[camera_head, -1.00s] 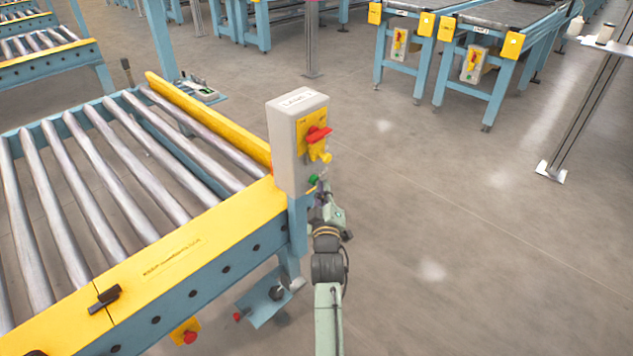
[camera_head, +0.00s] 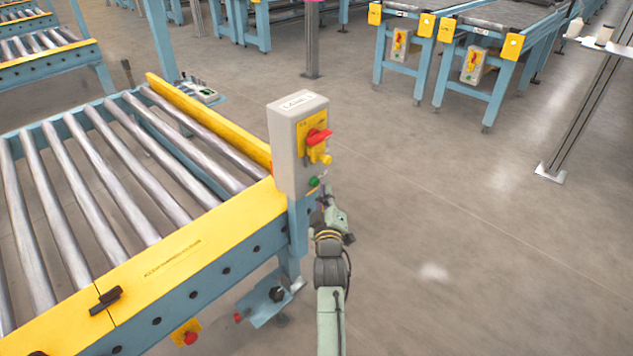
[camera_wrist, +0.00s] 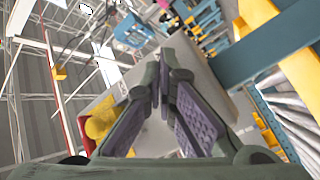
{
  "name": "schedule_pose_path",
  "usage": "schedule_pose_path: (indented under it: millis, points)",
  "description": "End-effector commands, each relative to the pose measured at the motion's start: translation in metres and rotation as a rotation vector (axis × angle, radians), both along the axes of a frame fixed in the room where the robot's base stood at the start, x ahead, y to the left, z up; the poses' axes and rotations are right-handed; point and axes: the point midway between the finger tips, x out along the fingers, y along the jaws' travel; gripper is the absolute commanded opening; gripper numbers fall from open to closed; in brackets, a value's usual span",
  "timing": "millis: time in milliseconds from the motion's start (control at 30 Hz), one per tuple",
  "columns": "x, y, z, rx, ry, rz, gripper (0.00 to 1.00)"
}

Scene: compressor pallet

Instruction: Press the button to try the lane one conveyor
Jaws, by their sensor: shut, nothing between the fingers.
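The grey control box (camera_head: 285,150) stands on the front corner of the roller conveyor, with a label on top that looks like "LANE 1". My gripper (camera_head: 328,191) is just right of and below the green button, small in the head view; contact cannot be made out. In the wrist view my gripper (camera_wrist: 163,62) is shut and empty before the grey box. A yellow part (camera_wrist: 100,120) shows left of the fingers; the green button is not visible there.
The roller conveyor (camera_head: 170,265) with its yellow rail fills the left. A red button on a yellow plate (camera_head: 188,334) sits under its front edge. Open floor (camera_head: 470,250) lies to the right. More conveyors with control boxes (camera_head: 473,62) stand far back.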

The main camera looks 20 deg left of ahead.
Motion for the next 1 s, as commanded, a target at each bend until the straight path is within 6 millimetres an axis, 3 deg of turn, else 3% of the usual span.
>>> schedule_pose_path:
  millis: [467, 1000]
  points:
    - [-0.002, -0.006, -0.001, 0.001, 0.001, -0.002, 0.00]
    - [-0.018, -0.051, -0.003, 0.000, 0.001, -0.004, 0.00]
